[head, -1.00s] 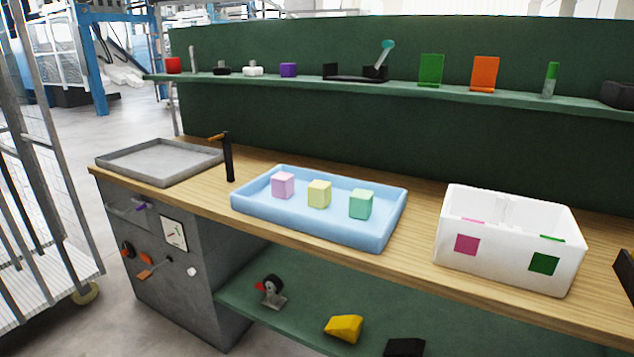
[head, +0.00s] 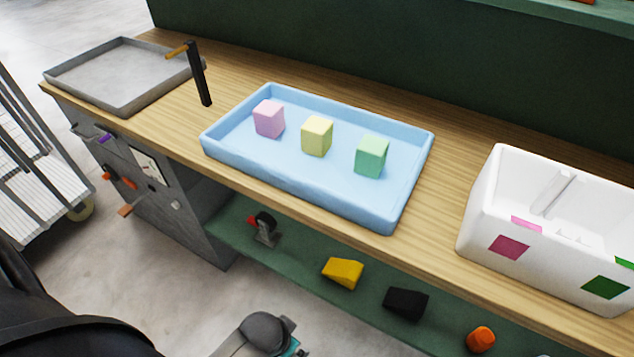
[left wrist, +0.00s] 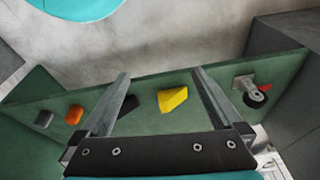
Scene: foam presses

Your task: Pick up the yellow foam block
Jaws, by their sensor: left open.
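The yellow foam block (head: 317,136) sits in the blue tray (head: 300,196) on the wooden bench, between a pink block (head: 268,118) on its left and a green block (head: 371,156) on its right. The blocks stand apart from each other. My left gripper (left wrist: 162,82) shows in the left wrist view, open and with nothing between its fingers. That view looks onto the green lower shelf, and the foam blocks are not in it. My right gripper is not in view.
A white bin (head: 480,215) with pink and green patches stands right of the tray. A black post (head: 199,75) and a grey tray (head: 75,85) are at the left. The lower shelf (head: 300,262) holds a yellow wedge (head: 343,272) and other items.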

